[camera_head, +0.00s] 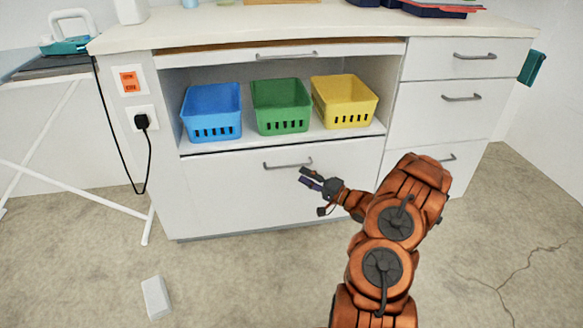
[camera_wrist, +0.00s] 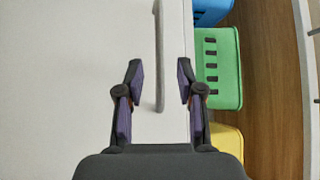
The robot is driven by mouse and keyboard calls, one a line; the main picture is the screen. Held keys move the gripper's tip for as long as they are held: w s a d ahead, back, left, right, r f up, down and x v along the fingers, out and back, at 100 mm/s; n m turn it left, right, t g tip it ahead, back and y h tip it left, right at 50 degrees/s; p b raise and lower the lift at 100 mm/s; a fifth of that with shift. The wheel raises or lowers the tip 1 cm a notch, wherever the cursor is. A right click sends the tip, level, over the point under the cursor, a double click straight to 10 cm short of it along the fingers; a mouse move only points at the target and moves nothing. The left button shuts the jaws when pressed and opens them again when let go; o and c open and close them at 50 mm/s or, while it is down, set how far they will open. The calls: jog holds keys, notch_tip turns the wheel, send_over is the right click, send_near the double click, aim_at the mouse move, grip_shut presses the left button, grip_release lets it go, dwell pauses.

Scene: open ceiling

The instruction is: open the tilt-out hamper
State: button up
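The tilt-out hamper is the wide white front panel (camera_head: 235,195) below the open shelf; its face looks upright and flush with the cabinet. Its grey bar handle (camera_head: 280,166) runs sideways near the panel's top edge. My gripper (camera_head: 309,178) is at the right end of this handle. In the wrist view the handle (camera_wrist: 159,35) lies between the two spread fingers of my gripper (camera_wrist: 160,62), with a gap on both sides. The gripper is open. I cannot tell how deep the bar sits between the fingertips. The panel (camera_wrist: 70,80) fills the left of that view.
Blue (camera_head: 211,110), green (camera_head: 281,106) and yellow (camera_head: 343,101) baskets stand on the shelf above the panel. Drawers (camera_head: 445,112) are at the right. An ironing board (camera_head: 50,72) and a hanging cord stand left. A white block (camera_head: 156,298) lies on the otherwise open floor.

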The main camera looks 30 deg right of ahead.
aim_at(289, 167)
jog(key=shift+d+f, duration=0.1)
jog(key=shift+d, duration=0.1)
jog(key=b+x, duration=0.3)
jog(key=x, duration=0.3)
jog(key=shift+a+f, duration=0.1)
jog(key=shift+w+a, duration=0.25)
jog(key=shift+w, duration=0.45)
jog(key=shift+r, duration=0.25)
grip_shut()
